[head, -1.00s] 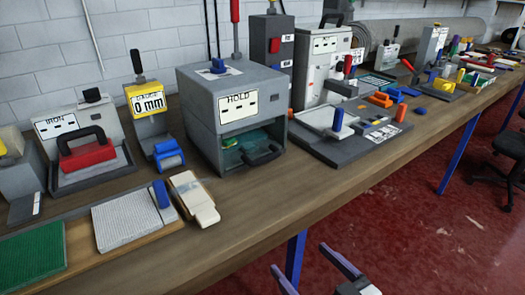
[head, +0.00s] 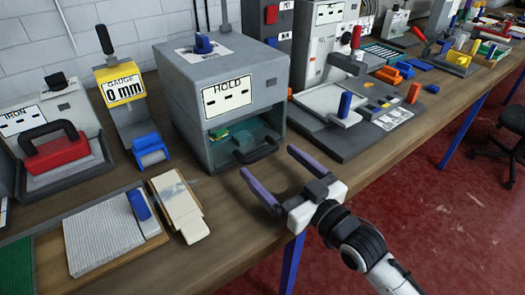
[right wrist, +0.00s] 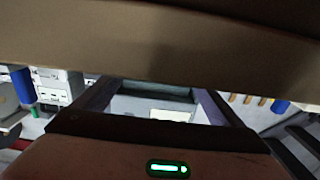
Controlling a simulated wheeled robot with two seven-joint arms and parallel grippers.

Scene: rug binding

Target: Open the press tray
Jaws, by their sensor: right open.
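The press is a grey box (head: 190,95) marked HOLD, with a blue knob on top and an open front slot. Its tray (head: 240,135) is teal and see-through and sits in the slot, with a dark handle (head: 262,150) at its front. Something green and yellow lies inside. My right gripper (head: 267,161) is open and empty in front of the press, its two purple fingers pointing at the tray handle. They look close to it, but I cannot tell contact. The right wrist view shows the spread fingers (right wrist: 155,95) too. My left gripper is not in view.
Left of the press stand a yellow gauge (head: 122,87) with a blue roller and an iron with a red block (head: 57,152). A cream block (head: 177,200) lies in front. A dark station (head: 350,140) stands to the right. Bare bench top (head: 235,215) lies before the press.

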